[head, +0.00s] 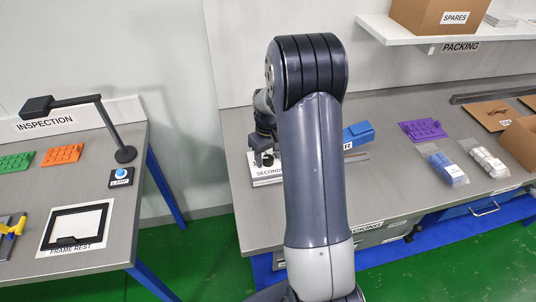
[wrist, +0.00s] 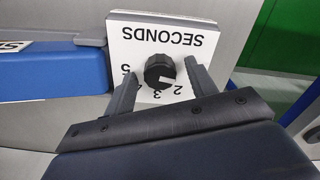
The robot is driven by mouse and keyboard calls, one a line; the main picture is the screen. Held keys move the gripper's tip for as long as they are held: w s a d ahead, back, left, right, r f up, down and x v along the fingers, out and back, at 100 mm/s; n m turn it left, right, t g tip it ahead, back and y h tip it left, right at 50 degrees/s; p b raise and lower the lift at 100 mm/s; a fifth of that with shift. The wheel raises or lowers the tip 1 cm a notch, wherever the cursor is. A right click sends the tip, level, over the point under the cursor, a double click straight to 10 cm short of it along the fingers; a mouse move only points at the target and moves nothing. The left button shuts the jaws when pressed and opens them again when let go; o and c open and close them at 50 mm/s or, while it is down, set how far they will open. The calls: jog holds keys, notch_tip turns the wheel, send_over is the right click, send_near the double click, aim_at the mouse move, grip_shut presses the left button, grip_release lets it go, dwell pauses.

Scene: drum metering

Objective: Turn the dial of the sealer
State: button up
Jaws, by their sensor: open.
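The sealer's dial (wrist: 160,71) is a small black knob with a notch, on a white plate (wrist: 126,39) marked SECONDS with numbers around the knob. In the wrist view my gripper (wrist: 160,75) is open, with one finger on each side of the dial. Gaps show between the fingers and the knob, and I cannot tell whether either touches it. The blue sealer body (wrist: 50,68) is at the left of the wrist view.
The packing bench (head: 395,185) holds a purple tray (head: 422,130), bagged parts (head: 446,167) and cardboard (head: 491,115) right of my arm. A shelf (head: 450,34) with a SPARES box (head: 440,14) is above. The inspection bench (head: 120,215) stands left, across a gap.

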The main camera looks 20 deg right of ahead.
jog(key=shift+c, duration=0.2)
jog(key=c, duration=0.9)
jog(key=shift+c, duration=0.2)
